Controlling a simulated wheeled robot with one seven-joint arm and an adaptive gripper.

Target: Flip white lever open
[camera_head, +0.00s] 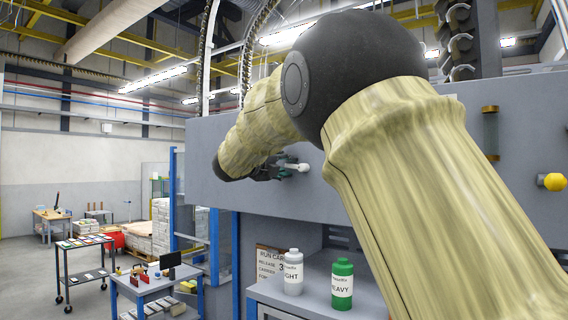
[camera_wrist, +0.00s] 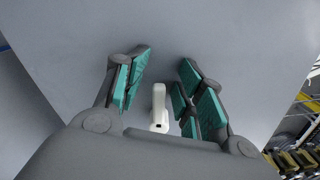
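The white lever (camera_wrist: 159,106) sticks out from a grey machine panel in the wrist view. It stands between the two teal-padded fingers of my gripper (camera_wrist: 160,85), nearer the right finger. A gap shows on its left side; on the right I cannot tell whether the finger touches it. The fingers are spread apart. In the head view the white lever (camera_head: 297,166) shows at the panel, just right of my gripper (camera_head: 275,171). The gripper is small and partly hidden by my arm there.
The grey machine panel (camera_head: 330,190) lies close behind the gripper. A white bottle (camera_head: 293,272) and a green bottle (camera_head: 342,284) stand on a shelf below. A yellow knob (camera_head: 554,182) sticks out at right. Carts and tables stand on the floor at left.

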